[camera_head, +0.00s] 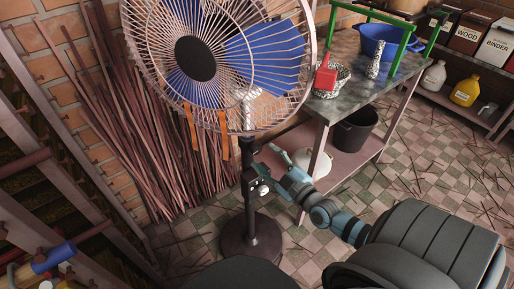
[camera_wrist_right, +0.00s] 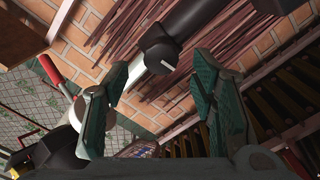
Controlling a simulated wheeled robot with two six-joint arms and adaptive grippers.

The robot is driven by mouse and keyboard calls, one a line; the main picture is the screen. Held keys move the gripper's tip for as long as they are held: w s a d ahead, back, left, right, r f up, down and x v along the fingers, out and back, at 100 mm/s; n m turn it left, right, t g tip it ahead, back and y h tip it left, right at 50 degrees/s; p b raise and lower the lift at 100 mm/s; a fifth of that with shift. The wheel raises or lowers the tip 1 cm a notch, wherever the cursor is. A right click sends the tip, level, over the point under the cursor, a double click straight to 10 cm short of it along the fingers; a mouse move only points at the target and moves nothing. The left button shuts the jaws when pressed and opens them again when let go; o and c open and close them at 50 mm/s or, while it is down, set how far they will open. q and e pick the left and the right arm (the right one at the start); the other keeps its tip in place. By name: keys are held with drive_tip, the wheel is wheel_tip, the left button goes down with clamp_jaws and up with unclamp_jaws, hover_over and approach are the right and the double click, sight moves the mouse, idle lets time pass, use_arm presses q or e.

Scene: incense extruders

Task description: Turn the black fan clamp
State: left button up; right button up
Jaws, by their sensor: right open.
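The standing fan has a blue-bladed head (camera_head: 195,58) in a wire cage, a dark pole (camera_head: 250,212) and a round black base (camera_head: 250,240). In the right wrist view, the black clamp (camera_wrist_right: 158,46) shows on the pole, with a pale metal section next to it. My right gripper (camera_head: 262,168) is beside the pole, at mid height, and partly covers it in the head view. In the wrist view, its two green fingers (camera_wrist_right: 162,72) are spread, with the clamp just beyond their tips and nothing held. I cannot tell whether they touch it.
A worktable (camera_head: 345,92) with a blue basin (camera_head: 384,42) and a green frame stands right of the fan. A black bucket (camera_head: 354,132) sits on its lower shelf. Thin sticks (camera_head: 110,120) lean on the brick wall behind. Tiled floor is partly littered with sticks at right.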

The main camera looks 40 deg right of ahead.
sight(258, 151)
drive_tip(key=w+b, duration=0.1)
drive_tip(key=w, duration=0.4)
drive_tip(key=shift+w, duration=0.2)
drive_tip(key=c, duration=1.2)
drive_tip(key=shift+o, duration=0.2)
